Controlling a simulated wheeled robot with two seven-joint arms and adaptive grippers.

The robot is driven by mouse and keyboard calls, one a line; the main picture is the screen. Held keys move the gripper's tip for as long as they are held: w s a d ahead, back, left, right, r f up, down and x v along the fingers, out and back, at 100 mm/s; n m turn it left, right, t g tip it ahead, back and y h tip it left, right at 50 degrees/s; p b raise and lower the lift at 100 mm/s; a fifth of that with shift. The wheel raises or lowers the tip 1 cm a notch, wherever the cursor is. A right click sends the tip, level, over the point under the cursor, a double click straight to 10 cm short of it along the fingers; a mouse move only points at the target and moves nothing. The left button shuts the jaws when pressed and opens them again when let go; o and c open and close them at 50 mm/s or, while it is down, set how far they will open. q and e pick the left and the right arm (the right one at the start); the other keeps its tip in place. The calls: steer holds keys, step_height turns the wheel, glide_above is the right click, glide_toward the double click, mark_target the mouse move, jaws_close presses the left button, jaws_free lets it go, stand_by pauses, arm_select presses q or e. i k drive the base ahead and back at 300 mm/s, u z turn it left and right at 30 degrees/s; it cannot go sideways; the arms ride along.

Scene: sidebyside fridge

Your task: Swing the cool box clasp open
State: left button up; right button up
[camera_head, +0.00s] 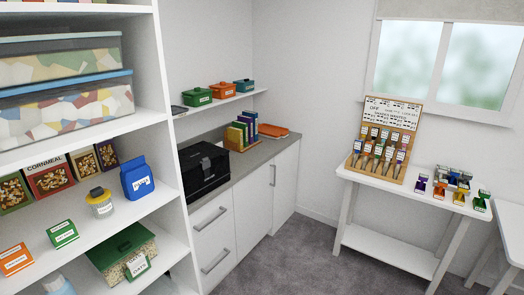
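No cool box or clasp can be clearly made out in the head view. A black box-shaped item (204,169) sits on the grey counter, but I cannot tell what it is, and no clasp shows on it. Neither of my grippers is in view.
White shelves (171,150) on the left hold lidded bins (65,107), jars, cartons and a green-lidded box (122,250). White cabinets (235,218) stand under the counter (259,155). A white side table (418,193) at right holds a board (388,128) and small coloured items. Grey floor (303,262) between is clear.

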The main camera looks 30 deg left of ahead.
mark_target(205, 163)
steer(key=z, duration=0.1)
steer(key=i, duration=1.55)
steer(key=u, duration=0.85)
